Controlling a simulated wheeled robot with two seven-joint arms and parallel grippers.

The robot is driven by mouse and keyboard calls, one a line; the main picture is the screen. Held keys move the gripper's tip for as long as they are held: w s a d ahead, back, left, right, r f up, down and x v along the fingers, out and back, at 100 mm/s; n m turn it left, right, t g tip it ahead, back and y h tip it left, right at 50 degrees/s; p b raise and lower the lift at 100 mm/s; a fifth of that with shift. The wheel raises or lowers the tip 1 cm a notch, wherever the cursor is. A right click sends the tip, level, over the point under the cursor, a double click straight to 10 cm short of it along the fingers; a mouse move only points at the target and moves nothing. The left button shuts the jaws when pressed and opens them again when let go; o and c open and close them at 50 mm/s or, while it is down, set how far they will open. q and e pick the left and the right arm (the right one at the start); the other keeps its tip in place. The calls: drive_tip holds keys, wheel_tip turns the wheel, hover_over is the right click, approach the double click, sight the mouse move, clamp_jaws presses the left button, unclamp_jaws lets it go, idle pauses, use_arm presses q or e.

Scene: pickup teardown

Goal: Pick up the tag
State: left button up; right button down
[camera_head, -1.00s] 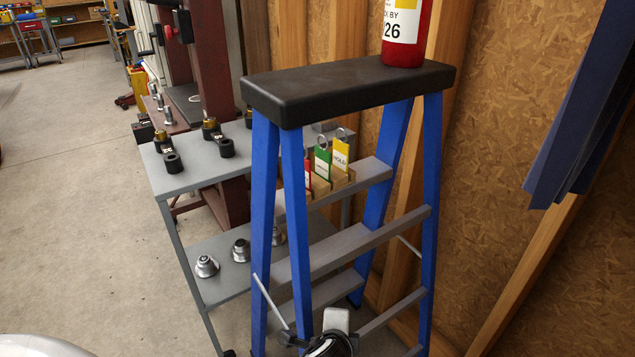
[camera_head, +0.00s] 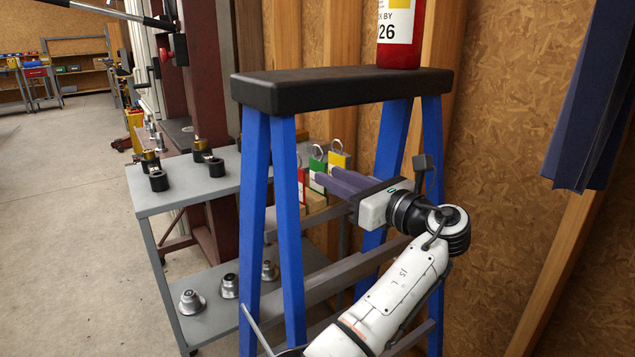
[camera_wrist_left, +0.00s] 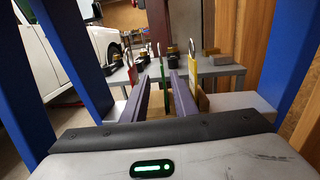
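Three upright tags with metal rings stand in a wooden holder (camera_head: 316,203) on a ladder step: a red tag (camera_head: 302,183), a green tag (camera_head: 317,165) and a yellow tag (camera_head: 340,159). My left gripper (camera_head: 324,175) reaches in from the right side of the ladder, purple fingers pointing at the tags. In the left wrist view the fingers (camera_wrist_left: 159,78) are apart. The green tag (camera_wrist_left: 164,88) shows edge-on between their lines, and the yellow tag (camera_wrist_left: 194,74) shows right of the right finger. No tag is visibly gripped. My right gripper is out of view.
The blue stepladder (camera_head: 256,230) frames the tags, with a black top (camera_head: 340,90) above bearing a red cylinder (camera_head: 401,35). A grey cart (camera_head: 180,190) with metal parts stands behind at left. A wood panel wall is at right.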

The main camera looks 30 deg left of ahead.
sight(317, 168)
use_arm(q)
drive_tip(key=x, duration=0.4)
drive_tip(key=b+x, duration=0.1)
drive_tip(key=x, duration=0.1)
drive_tip(key=shift+w, duration=0.3)
clamp_jaws()
